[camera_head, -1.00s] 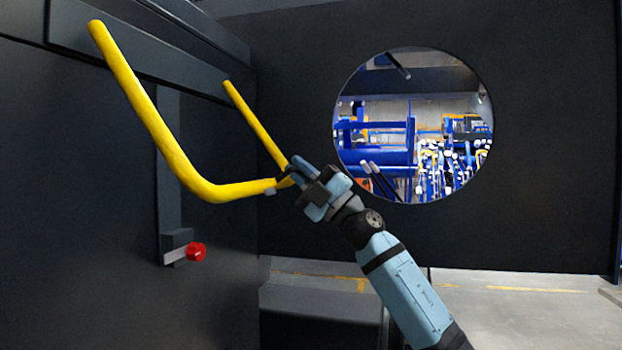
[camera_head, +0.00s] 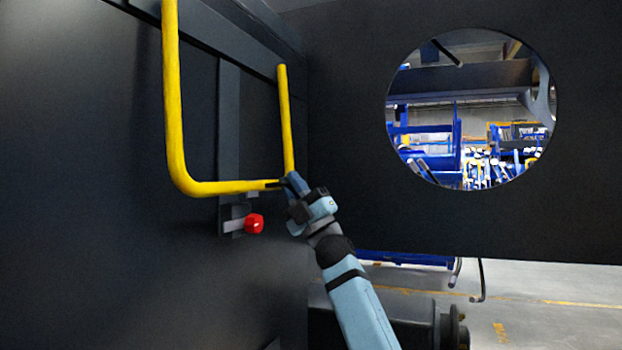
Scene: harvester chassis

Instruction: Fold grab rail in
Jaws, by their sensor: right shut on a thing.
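The yellow U-shaped grab rail (camera_head: 175,110) hangs from the dark upper beam on the left wall. Its lower bar runs close to the wall, just above a small bracket with a red knob (camera_head: 254,224). My right gripper (camera_head: 287,184) is shut on the rail at the right end of its lower bar, near the corner. The fingertips partly hide that corner. The small gap between rail and bracket is hard to judge. My left gripper is not in view.
A dark panel (camera_head: 350,120) with a round opening stands behind and to the right of my right arm. Blue equipment shows through the opening. Open grey floor (camera_head: 560,290) lies at the lower right, with a dark part (camera_head: 425,320) beside my arm.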

